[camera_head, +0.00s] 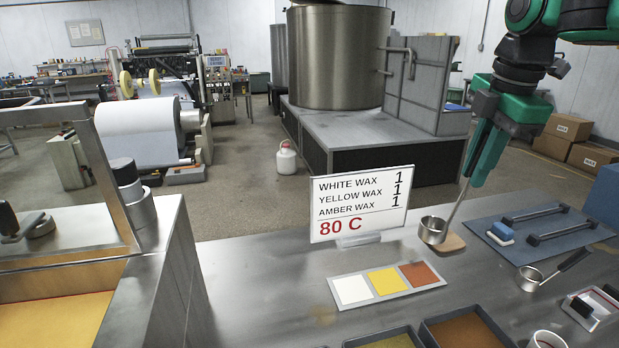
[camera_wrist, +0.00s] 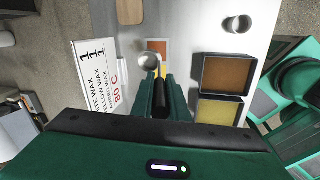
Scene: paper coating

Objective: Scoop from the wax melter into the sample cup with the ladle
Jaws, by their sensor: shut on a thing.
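My gripper (camera_head: 470,178) is shut on the handle of a steel ladle (camera_head: 433,231), and the ladle hangs tilted with its bowl at the lower left. The bowl is near the wooden block (camera_head: 452,244); whether it touches it I cannot tell. The ladle bowl also shows ahead of my gripper (camera_wrist: 160,88) in the wrist view (camera_wrist: 150,61). The bowl's contents are unclear. A white sample cup (camera_head: 546,341) is cut off at the bottom edge; a cup also shows in the wrist view (camera_wrist: 238,24). A steel vat with yellow-orange contents, apparently the wax melter (camera_head: 165,262), stands at left.
A second ladle (camera_head: 530,279) lies at right beside a blue mat (camera_head: 520,247) with black handles. A sign (camera_head: 360,204) stands behind a swatch card (camera_head: 385,284). Dark trays of yellow (camera_head: 390,341) and amber (camera_head: 466,331) material sit in front. The counter's left middle is clear.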

